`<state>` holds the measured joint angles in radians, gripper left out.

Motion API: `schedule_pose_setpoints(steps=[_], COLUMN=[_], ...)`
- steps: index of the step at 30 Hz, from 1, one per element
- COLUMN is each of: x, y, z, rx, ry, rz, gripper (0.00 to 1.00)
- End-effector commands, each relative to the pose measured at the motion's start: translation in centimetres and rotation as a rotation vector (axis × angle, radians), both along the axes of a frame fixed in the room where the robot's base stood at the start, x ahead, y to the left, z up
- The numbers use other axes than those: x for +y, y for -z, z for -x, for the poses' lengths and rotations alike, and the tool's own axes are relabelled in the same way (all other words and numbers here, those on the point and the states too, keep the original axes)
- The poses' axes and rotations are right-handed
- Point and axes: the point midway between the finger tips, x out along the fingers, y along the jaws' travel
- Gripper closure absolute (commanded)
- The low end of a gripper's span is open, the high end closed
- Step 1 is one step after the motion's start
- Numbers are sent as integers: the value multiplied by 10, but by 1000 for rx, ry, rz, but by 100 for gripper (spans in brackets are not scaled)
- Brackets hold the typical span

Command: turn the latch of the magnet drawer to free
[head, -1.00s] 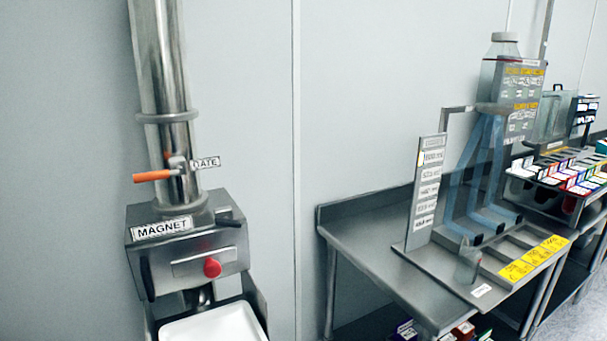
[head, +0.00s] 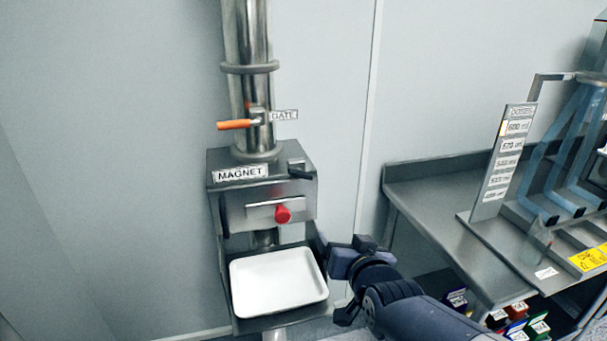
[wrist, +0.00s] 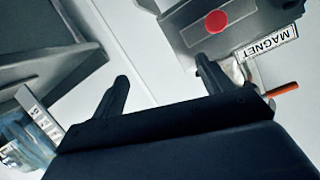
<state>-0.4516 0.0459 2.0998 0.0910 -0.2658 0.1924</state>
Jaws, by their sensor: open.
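The grey magnet box (head: 225,198) is mounted under a steel pipe. Its drawer front (head: 257,213) has a red round knob (head: 283,214), and the drawer looks shut. A small dark lever (head: 299,171), which looks like the latch, lies at the upper right of the box; its exact setting is hard to tell. In the wrist view the box appears upside down, with the red knob (wrist: 216,21) and MAGNET label (wrist: 267,43) at the upper right. My gripper (wrist: 163,80) is open and empty. In the head view it is below and right of the box, apart from it.
A white tray (head: 279,283) sits below the box. An orange gate handle (head: 236,124) projects left from the pipe above. A steel table (head: 437,210) with a dosing rack stands at the right. The wall left of the pipe is clear.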

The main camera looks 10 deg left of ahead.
Motion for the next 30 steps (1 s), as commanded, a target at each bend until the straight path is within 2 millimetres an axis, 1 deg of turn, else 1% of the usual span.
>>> schedule_pose_setpoints(steps=[1,3,6,9,14,17,30], x=[16,32,48,57,62,67,98], y=[-15,-33,-52,-62,-66,-66,-66], z=[-6,-12,-16,-18,-24,-34,-92], rx=[-49,-117,-184,-220,-232,-231,-231], ry=[-16,-29,-43,-52,-53,-54,-53], rz=[-46,-112,-182,-221,-234,-232,-231], gripper=[25,25,25,25,25,25,25])
